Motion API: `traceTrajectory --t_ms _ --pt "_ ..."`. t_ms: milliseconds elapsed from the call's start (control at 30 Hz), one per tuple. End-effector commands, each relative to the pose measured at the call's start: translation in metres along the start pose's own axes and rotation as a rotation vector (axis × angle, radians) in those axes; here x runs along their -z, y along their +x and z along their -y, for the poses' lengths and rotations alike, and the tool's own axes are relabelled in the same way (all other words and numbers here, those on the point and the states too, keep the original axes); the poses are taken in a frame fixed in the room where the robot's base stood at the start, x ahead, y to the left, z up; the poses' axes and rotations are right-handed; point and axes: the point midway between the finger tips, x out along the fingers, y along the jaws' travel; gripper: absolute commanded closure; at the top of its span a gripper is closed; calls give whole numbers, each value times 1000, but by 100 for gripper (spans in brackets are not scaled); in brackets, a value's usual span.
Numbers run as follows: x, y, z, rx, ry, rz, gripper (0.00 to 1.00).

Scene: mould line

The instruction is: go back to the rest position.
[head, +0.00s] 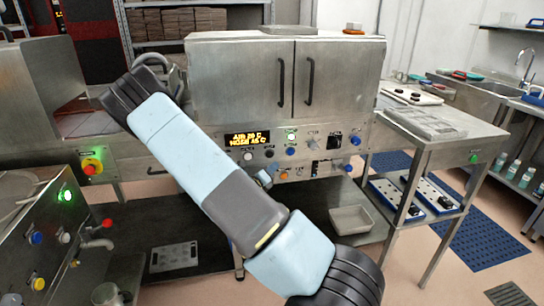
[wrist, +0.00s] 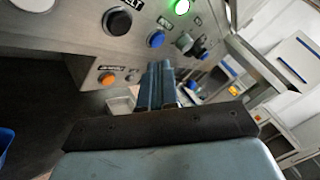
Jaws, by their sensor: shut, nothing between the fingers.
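My gripper (wrist: 166,88) is in the wrist view, with its two fingers together and nothing between them. It points along the front of the steel control panel (wrist: 105,20), close to its knobs. A blue knob (wrist: 155,39) and an orange knob (wrist: 107,78) show beside the fingers. In the head view my pale blue arm stretches from the lower right to the upper left across the panel. The gripper is mostly hidden behind the arm there; a small part may show just below the panel's left knobs.
A steel cabinet (head: 238,75) with two doors stands above the panel. A side table (head: 440,135) is at the right. A grey tray (head: 351,220) sits on the low shelf. A machine with a green lamp (head: 66,196) is at the left. Blue mats cover floor at the right.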

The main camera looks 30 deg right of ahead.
Motion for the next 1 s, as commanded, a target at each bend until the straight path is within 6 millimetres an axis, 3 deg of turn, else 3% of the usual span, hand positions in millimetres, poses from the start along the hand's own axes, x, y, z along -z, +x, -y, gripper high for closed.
traceTrajectory --t_ms 567,667,1000 --pt "0 0 4 7 19 -14 100" --pt "-1 0 16 27 81 -57 100" --pt "4 -11 86 162 478 -333 100"
